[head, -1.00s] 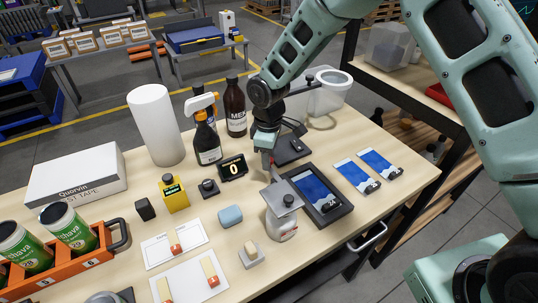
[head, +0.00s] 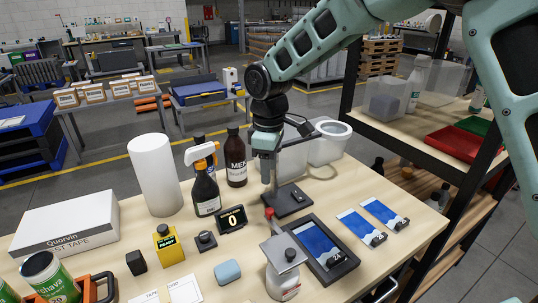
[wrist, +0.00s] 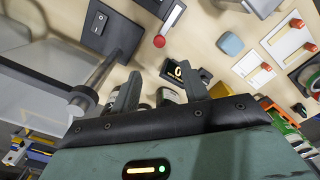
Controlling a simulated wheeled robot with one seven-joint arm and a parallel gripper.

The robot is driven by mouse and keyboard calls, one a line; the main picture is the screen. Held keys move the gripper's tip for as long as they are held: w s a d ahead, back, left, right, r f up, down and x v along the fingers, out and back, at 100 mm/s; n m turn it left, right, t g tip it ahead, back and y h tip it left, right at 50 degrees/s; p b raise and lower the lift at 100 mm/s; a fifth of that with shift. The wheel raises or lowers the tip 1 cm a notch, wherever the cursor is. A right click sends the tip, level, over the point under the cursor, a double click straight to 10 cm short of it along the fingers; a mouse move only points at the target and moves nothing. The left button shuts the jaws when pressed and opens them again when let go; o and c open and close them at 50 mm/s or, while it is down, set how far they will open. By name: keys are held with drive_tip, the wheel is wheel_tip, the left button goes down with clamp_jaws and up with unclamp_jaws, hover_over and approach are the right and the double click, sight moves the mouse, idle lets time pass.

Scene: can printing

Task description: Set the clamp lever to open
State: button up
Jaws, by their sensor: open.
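The clamp lever shows as a small red knob (head: 269,213) at the far left corner of the dark frame (head: 330,270) around a blue printed sheet (head: 317,243). The red knob also shows in the wrist view (wrist: 159,41), at the end of a thin arm beside the dark frame's edge. Its set position is hard to tell. My gripper (head: 268,184) points down above the red knob, apart from it. In the wrist view my gripper (wrist: 158,85) has its two fingers spread with nothing between them.
A magnifier lamp's dark base (head: 290,202) and post stand close behind the knob. A small display reading 0 (head: 232,219) and a spray bottle (head: 205,185) stand to the left. Blue sheets (head: 380,213) lie right.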

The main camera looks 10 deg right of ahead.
drive_tip(key=shift+r, duration=2.25)
drive_tip(key=s+d+f+m, duration=0.1)
drive_tip(key=s+m, duration=0.1)
drive_tip(key=s, duration=1.3)
drive_tip(key=s+d+f+m, duration=0.1)
drive_tip(key=s+m, duration=0.2)
drive_tip(key=s, duration=1.3)
drive_tip(key=shift+d+f+y, duration=0.15)
drive_tip(key=shift+f+y, duration=0.15)
